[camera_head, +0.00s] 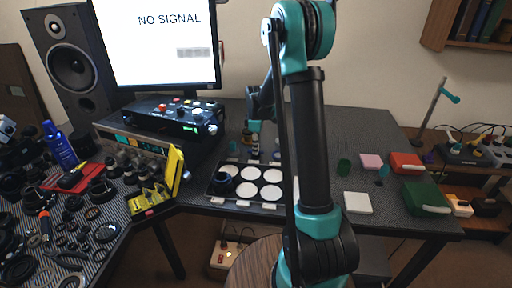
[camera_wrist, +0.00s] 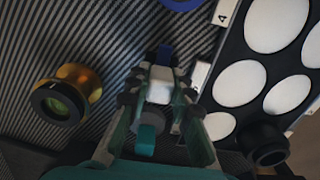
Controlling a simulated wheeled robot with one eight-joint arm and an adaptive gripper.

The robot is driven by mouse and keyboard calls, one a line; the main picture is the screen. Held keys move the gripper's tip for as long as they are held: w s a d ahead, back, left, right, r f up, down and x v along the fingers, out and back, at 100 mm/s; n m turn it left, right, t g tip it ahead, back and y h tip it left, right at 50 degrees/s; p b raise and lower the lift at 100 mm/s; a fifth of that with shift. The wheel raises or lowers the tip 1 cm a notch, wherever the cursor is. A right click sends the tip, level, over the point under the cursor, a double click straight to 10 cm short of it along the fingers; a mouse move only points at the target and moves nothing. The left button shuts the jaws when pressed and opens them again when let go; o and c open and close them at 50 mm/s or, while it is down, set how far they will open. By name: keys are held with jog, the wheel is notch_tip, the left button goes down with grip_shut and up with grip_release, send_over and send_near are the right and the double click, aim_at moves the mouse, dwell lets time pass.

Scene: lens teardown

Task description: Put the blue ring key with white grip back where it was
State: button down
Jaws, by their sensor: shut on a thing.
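My gripper (camera_wrist: 160,98) is shut on the blue ring key with white grip. In the head view my gripper (camera_head: 255,148) is at the back edge of the black tray (camera_head: 213,194), partly behind my arm, and the key is too small to make out. In the wrist view the tray (camera_wrist: 231,46) is right of my gripper, which is over the striped dark surface. Whether the key touches that surface is unclear.
A brass-and-black lens part (camera_wrist: 78,84) stands left of my gripper, and a blue round thing (camera_wrist: 181,4) lies beyond. A black ring part (camera_head: 222,183) sits in the tray. A yellow case (camera_head: 153,201) stands left of it. A white block (camera_head: 357,203) lies to the right.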

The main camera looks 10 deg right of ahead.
jog(key=shift+f, duration=0.35)
jog(key=c, duration=1.3)
grip_release()
jog(key=shift+c, duration=0.2)
notch_tip(320, 180, up, 12)
jog(key=s+d+f+m+t, duration=0.1)
jog(key=s+m, duration=0.3)
jog(key=s, duration=0.6)
jog(key=s+d+f+m+t, duration=0.1)
jog(key=s+f+m, duration=0.3)
jog(key=s, duration=0.6)
jog(key=s+d+f+m+t, duration=0.2)
jog(key=s+m, duration=0.4)
jog(key=s, duration=0.4)
jog(key=shift+s+f, duration=0.25)
jog(key=shift+f, duration=0.15)
